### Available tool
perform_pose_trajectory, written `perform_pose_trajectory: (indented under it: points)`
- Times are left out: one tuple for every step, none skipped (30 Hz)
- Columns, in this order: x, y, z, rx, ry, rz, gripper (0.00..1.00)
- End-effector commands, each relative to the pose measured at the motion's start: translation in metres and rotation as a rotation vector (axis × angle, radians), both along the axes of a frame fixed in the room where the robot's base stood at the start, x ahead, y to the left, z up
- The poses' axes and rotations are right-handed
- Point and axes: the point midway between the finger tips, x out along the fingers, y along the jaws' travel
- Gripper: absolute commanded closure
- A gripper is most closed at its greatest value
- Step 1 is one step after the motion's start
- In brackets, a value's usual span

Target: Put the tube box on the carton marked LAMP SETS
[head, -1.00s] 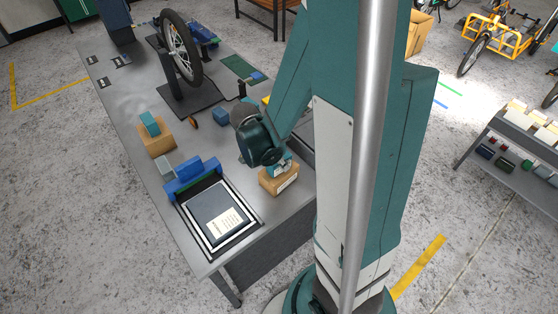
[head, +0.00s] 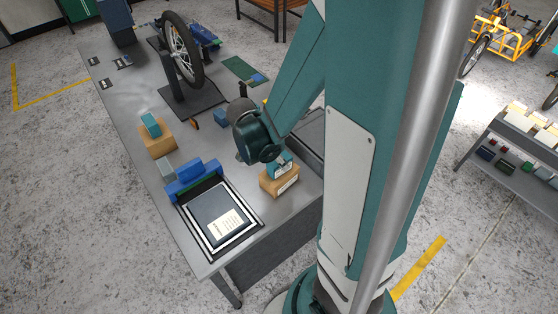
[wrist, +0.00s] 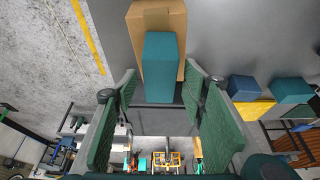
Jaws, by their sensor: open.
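A tan carton (head: 278,187) with a white label stands near the right edge of the bench. The label is too small to read. A teal box (head: 283,169) rests on top of it, just below my gripper (head: 277,160). In the wrist view the teal box (wrist: 160,65) lies on the carton (wrist: 157,17). My gripper (wrist: 162,85) is open there, its green fingers on either side of the box's near end with gaps. A second tan carton (head: 158,143) farther left carries another teal box (head: 150,125); I cannot tell which is named the tube box.
A framed tray (head: 193,222) with a dark papered item lies at the bench's near end, with a blue holder (head: 195,176) behind it. A wheel on a stand (head: 181,47) rises farther back. A blue cube (head: 221,117) stands mid-bench.

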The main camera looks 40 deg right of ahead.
Motion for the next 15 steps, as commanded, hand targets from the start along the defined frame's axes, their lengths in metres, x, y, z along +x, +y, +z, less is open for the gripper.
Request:
perform_pose_trajectory:
  points:
    - [0.000, 0.002, 0.005, 0.000, 0.000, 0.001, 0.58]
    - [0.000, 0.003, 0.007, 0.000, 0.001, 0.002, 0.58]
    - [0.000, 0.005, 0.011, 0.000, 0.001, 0.002, 0.58]
    - [0.000, 0.006, 0.014, 0.000, 0.001, 0.002, 0.58]
    - [0.000, 0.007, 0.016, 0.000, 0.001, 0.002, 0.58]
    - [0.000, 0.008, 0.020, 0.000, 0.000, 0.001, 0.58]
    - [0.000, 0.009, 0.022, 0.000, 0.000, 0.001, 0.58]
    - [0.000, 0.010, 0.025, 0.000, 0.000, 0.001, 0.58]
    - [-0.001, 0.012, 0.028, 0.000, 0.000, 0.000, 0.58]
    - [-0.001, 0.013, 0.031, 0.000, 0.000, 0.000, 0.58]
    - [0.000, 0.014, 0.033, 0.000, 0.000, 0.001, 0.58]
    - [0.000, 0.015, 0.037, 0.000, -0.001, 0.001, 0.58]
    - [0.000, 0.017, 0.040, 0.000, -0.001, 0.001, 0.58]
    - [0.000, 0.018, 0.042, 0.000, 0.000, 0.002, 0.58]
    - [0.000, 0.019, 0.046, 0.000, 0.000, 0.002, 0.58]
